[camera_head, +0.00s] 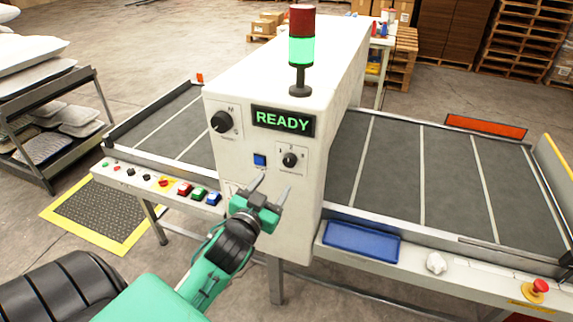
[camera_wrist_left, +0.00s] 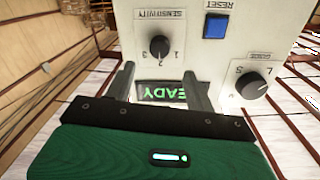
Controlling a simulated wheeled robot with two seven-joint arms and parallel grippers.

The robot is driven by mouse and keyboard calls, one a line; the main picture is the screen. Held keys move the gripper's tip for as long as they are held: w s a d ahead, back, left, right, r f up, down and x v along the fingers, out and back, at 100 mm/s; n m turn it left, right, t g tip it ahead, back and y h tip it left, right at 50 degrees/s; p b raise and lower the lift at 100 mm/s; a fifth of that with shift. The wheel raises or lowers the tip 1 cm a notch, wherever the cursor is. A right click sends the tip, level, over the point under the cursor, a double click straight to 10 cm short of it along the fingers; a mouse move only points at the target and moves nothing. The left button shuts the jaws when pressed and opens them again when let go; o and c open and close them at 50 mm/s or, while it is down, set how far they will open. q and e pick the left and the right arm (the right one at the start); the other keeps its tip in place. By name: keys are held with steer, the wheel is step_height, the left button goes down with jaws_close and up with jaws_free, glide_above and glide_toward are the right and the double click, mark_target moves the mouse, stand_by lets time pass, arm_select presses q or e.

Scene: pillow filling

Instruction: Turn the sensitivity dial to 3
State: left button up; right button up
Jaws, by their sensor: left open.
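The sensitivity dial (camera_head: 290,160) is a small black knob on the white machine's front, below and right of the lit READY display (camera_head: 283,120). The left wrist view shows it upside down (camera_wrist_left: 159,46), with numbers around it and the word SENSITIVITY on its plate. I cannot tell surely which number it points to. My left gripper (camera_head: 273,181) is open and empty, just below the dial in the head view. Its two fingers (camera_wrist_left: 158,80) point at the panel and are apart from the knob. My right gripper is not in view.
A blue RESET button (camera_head: 260,160) sits left of the dial, with a larger black knob (camera_head: 222,122) farther up left. A signal tower (camera_head: 301,50) with its green part lit stands on top. Conveyor beds (camera_head: 400,165) flank the machine. A blue tray (camera_head: 361,241) lies at lower right.

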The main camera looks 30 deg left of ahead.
mark_target(288, 164)
arm_select(q)
steer(key=w, duration=0.2)
steer(key=w+a+p, duration=0.1)
steer(key=w, duration=0.2)
steer(key=w+p, duration=0.1)
steer(key=w, duration=0.2)
steer(key=shift+w+a, duration=0.2)
steer(key=shift+a, duration=0.05)
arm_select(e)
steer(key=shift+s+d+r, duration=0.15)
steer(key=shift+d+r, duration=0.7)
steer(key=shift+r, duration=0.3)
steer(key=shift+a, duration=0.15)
arm_select(q)
steer(key=c, duration=1)
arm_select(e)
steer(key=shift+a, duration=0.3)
